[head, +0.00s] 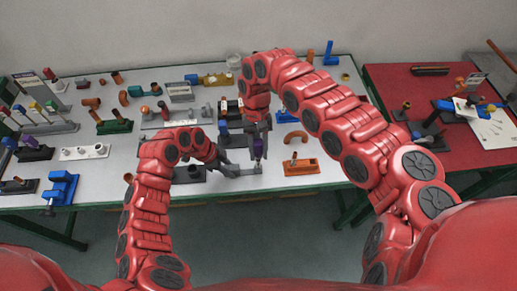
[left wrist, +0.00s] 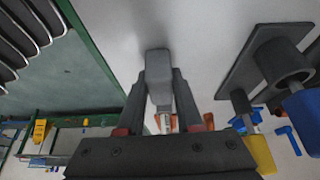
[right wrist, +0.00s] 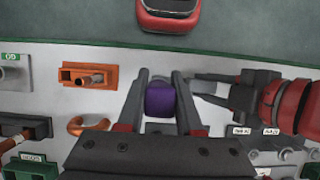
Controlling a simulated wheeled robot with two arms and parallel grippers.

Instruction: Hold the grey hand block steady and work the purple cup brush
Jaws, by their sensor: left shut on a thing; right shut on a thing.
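The grey hand block (left wrist: 158,72) sits between the fingers of my left gripper (left wrist: 158,85), which is shut on it. In the head view my left gripper (head: 236,170) is low over the front of the white table. The purple cup brush (right wrist: 160,100) shows as a purple block between the fingers of my right gripper (right wrist: 160,82), which is shut on it. In the head view my right gripper (head: 258,140) points down just above and beside the left gripper's tips. The brush's working end is hidden in the right wrist view; I cannot tell whether it touches the grey block.
An orange holder (head: 301,167) stands just right of the grippers; a curved orange pipe (head: 295,137) lies behind it. A blue vise (head: 60,188) is at the front left. Several fittings crowd the table's back and left. A red table (head: 400,85) stands at the right.

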